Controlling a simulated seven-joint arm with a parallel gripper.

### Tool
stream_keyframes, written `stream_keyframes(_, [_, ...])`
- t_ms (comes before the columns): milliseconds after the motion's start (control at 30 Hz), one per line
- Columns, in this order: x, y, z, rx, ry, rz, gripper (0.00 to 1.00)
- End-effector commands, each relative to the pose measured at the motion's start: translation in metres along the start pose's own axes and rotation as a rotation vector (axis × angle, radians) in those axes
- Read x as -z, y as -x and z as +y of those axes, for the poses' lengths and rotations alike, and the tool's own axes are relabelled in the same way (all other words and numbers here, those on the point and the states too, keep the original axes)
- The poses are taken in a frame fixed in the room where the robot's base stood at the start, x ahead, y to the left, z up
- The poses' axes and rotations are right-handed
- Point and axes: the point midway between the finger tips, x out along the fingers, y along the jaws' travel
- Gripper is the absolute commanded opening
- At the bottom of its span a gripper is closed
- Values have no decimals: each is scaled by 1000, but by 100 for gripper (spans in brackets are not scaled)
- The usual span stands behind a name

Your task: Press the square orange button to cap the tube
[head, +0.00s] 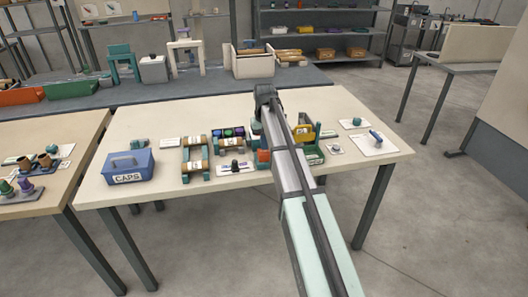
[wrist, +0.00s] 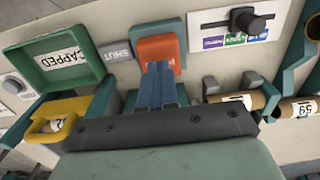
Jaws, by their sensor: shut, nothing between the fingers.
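The square orange button (wrist: 161,47) sits at the upper middle of the wrist view, next to a grey block lettered SHUT (wrist: 117,52). An orange part also shows beside my arm in the head view (head: 263,156). My gripper (wrist: 158,66) is shut and empty, its fingertips over the near edge of the button in the picture. I cannot tell whether they touch it. A yellow holder (wrist: 60,106) with a tube (wrist: 50,126) in it stands at the left. In the head view my arm hides the gripper.
A green tray labelled CAPPED (wrist: 72,58) lies left of the button. A panel with a black knob (wrist: 248,20) and coloured labels is at the upper right. Numbered tubes (wrist: 232,101) rest in teal holders at the right. A blue CAPS box (head: 128,166) stands at the table's left.

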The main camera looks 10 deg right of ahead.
Motion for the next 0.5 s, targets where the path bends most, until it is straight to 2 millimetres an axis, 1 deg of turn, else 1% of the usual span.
stream_keyframes(500, [0,-13,0,0,0,-1,0])
